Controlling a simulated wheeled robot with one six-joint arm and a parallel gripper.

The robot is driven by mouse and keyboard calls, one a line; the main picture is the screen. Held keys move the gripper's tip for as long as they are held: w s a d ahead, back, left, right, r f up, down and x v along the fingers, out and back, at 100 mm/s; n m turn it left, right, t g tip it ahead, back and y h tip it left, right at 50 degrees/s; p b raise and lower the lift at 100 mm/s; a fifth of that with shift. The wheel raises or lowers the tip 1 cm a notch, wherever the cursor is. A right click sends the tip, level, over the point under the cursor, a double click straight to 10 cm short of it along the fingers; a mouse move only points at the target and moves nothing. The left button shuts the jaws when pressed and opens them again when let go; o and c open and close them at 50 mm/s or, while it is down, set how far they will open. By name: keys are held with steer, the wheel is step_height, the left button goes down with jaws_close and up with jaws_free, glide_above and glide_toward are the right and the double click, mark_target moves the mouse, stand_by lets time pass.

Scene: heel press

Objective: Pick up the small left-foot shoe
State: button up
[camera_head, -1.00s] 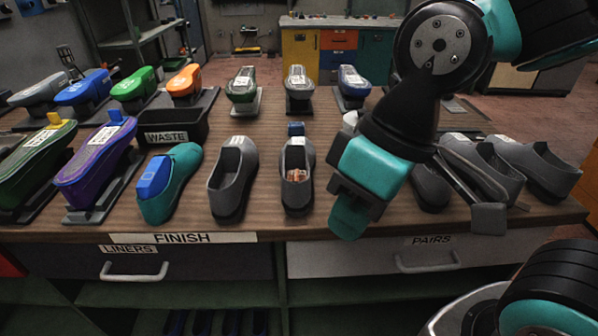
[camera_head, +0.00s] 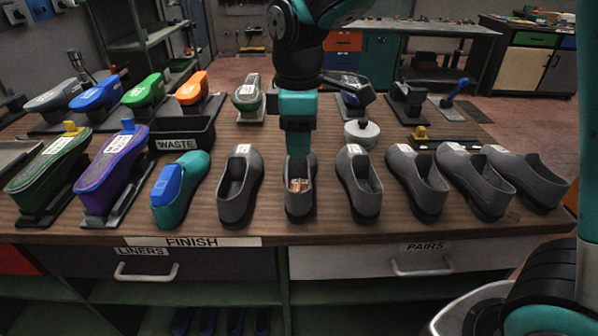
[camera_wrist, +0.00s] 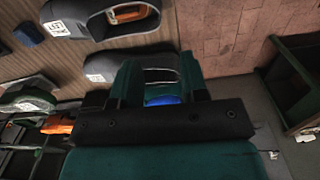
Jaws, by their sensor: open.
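Several grey shoes stand in a row along the front of the bench. In the head view they include a left one (camera_head: 237,190), one with an orange-brown filling (camera_head: 299,205), and one right of it (camera_head: 359,187). Their size and foot markings are too small to read, so I cannot tell which is the small left-foot shoe. In the wrist view my gripper (camera_wrist: 160,62) is open. A filled shoe (camera_wrist: 85,30) shows at upper left, another grey shoe (camera_wrist: 118,64) behind the fingers.
A teal shoe (camera_head: 188,205) with a blue insert stands left of the grey row. Purple (camera_head: 112,172) and green (camera_head: 48,172) forms stand farther left. The black waste bin (camera_head: 182,134) and a round white-topped object (camera_head: 361,133) are behind the row. Shoes flank my gripper closely.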

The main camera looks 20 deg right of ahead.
glide_toward(298, 194)
steer(key=f, duration=0.5)
steer(key=shift+s+d+f+p, duration=0.1)
steer(key=shift+s+p, duration=0.15)
steer(key=shift+p, duration=0.15)
steer(key=shift+w+f+p, duration=0.15)
steer(key=shift+f+p, duration=0.5)
steer(key=shift+f, duration=2.35)
jaws_close()
